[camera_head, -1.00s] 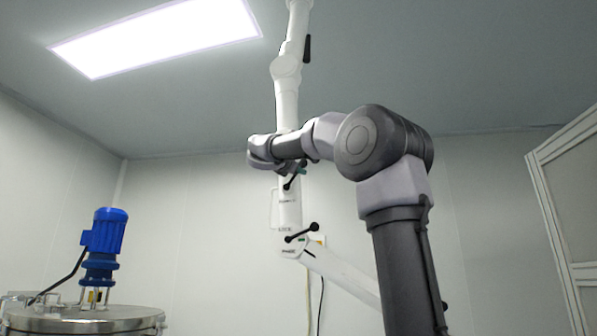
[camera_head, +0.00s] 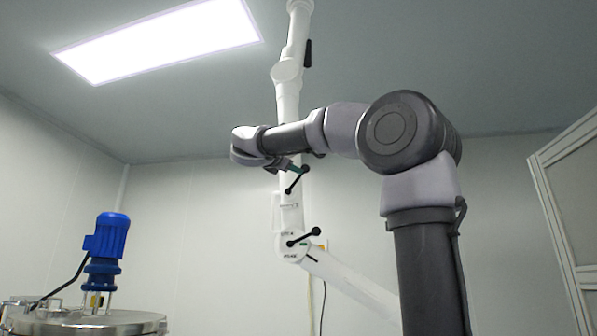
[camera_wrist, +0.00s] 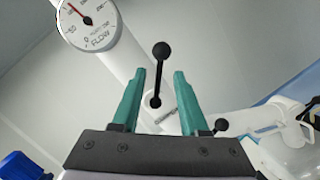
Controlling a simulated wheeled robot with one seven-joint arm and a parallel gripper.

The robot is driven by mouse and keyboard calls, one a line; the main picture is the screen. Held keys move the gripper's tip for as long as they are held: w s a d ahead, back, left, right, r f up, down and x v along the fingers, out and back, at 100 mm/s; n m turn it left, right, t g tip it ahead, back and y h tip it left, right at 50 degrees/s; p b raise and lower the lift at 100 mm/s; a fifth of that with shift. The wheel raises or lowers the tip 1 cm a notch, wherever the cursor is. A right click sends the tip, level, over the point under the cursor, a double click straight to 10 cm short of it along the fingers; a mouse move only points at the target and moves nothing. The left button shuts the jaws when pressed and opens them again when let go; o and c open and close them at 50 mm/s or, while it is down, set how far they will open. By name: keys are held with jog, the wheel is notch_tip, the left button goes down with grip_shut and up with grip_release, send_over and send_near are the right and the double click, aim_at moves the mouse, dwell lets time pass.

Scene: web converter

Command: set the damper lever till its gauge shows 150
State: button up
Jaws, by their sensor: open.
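A white round gauge marked FLOW (camera_wrist: 92,22) is at the top left of the wrist view, cut off by the frame edge. Its red needle points up and left; I cannot read an exact value. A black lever with a ball knob (camera_wrist: 160,76) stands between the teal fingers of my open gripper (camera_wrist: 159,73), apart from both. In the head view this lever (camera_head: 294,184) is on the white jointed column, beside my gripper (camera_head: 298,168). I cannot read a label naming it as the damper.
A second black-knobbed lever (camera_head: 304,237) sits lower on the white column (camera_head: 291,215); its knob also shows right of my fingers in the wrist view (camera_wrist: 221,125). A blue motor (camera_head: 105,240) on a steel vessel (camera_head: 95,323) stands at left. A framed panel (camera_head: 568,220) is at right.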

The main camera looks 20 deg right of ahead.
jog(key=shift+v, duration=1.2)
jog(key=shift+c, duration=0.3)
